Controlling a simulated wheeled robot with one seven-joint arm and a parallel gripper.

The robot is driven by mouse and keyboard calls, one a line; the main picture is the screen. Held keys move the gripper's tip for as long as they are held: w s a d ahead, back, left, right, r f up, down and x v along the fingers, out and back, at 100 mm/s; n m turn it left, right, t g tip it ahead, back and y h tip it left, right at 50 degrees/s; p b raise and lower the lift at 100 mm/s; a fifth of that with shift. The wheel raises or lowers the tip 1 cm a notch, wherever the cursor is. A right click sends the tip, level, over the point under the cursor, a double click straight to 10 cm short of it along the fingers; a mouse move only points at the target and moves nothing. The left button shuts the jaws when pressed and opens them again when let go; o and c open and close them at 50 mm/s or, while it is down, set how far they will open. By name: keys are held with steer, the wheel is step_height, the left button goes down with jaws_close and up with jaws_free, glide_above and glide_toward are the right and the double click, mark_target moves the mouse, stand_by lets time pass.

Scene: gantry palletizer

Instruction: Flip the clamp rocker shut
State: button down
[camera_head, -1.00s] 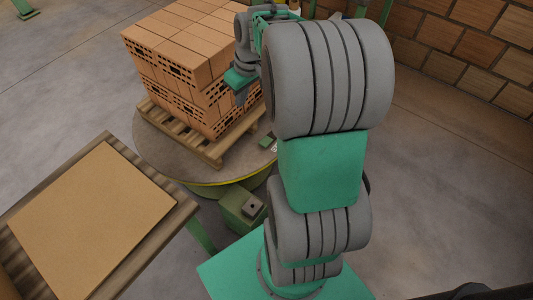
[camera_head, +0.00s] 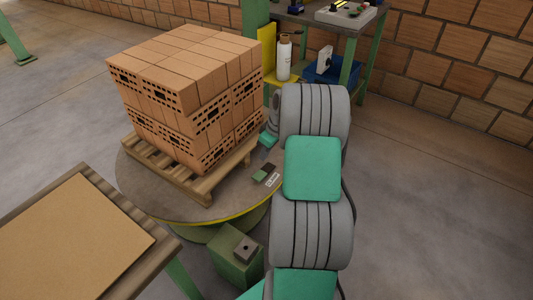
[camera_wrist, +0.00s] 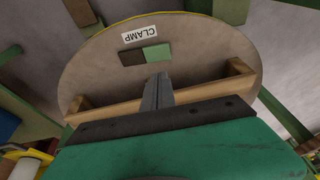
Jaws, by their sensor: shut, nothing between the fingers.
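The clamp rocker (camera_head: 263,173) is a small flat piece, half green and half dark, on the round turntable (camera_head: 150,199) near its right edge. The wrist view shows the rocker (camera_wrist: 146,54) beside a white CLAMP label (camera_wrist: 140,33); which half is raised I cannot tell. My gripper (camera_head: 264,154) is at the right side of the brick stack, just behind the rocker in the head view. In the wrist view my gripper's fingers (camera_wrist: 159,80) are together and empty, pointing toward the rocker, with their tips apart from it in the picture.
Bricks (camera_head: 185,85) stand on a wooden pallet (camera_head: 190,180) close left of my gripper. A green box (camera_head: 236,258) stands in front of the turntable. A table with a tan sheet (camera_head: 75,240) is at lower left. A workbench (camera_head: 350,22) stands behind.

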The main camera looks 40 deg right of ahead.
mark_target(258, 175)
steer(key=b+x, duration=0.1)
steer(key=x, duration=0.5)
steer(key=s+b+x, duration=0.1)
steer(key=x, duration=0.2)
steer(key=shift+f+b, duration=0.15)
steer(key=shift+b, duration=0.15)
steer(key=shift+s, duration=0.1)
